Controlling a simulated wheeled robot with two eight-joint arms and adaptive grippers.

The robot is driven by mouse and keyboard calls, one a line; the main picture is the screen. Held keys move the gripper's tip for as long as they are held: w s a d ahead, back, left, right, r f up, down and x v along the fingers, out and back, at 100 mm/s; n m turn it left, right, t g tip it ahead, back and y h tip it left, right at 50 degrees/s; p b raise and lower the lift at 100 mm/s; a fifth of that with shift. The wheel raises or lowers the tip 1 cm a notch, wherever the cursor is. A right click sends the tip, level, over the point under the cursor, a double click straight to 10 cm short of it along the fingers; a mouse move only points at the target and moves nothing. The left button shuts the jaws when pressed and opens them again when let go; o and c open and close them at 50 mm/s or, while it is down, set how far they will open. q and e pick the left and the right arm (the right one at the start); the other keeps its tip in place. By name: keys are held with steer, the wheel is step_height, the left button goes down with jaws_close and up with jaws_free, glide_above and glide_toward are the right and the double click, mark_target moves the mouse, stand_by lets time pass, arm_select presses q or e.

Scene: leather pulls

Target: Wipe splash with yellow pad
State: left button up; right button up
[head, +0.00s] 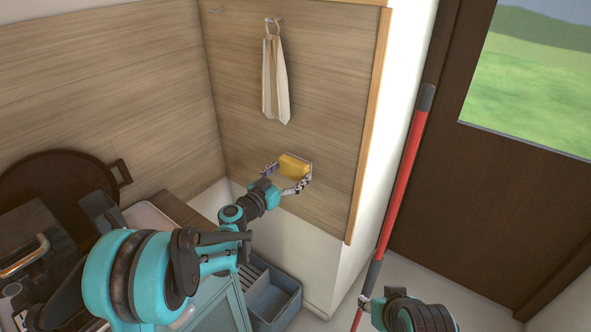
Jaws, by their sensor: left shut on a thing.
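The yellow pad (294,165) is at the wood-grain wall panel (240,90), below the hanging towel. My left gripper (288,176) reaches up to it with one finger on each side and is shut on it. A pale edge shows around the pad; I cannot tell whether the pad touches the panel. I cannot make out a splash on the panel; the pad and gripper cover part of the surface. My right gripper (366,303) is only partly in view at the bottom, close to a red pole, and its jaws are unclear.
A striped towel (275,80) hangs from a hook above the pad. The red pole (400,180) leans at the right before a dark door (440,200). A grey divided crate (272,299) stands low in the middle. A dark round pan (60,190) is at the left.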

stand_by(0.3)
arm_select(q)
steer(key=shift+v, duration=1.55)
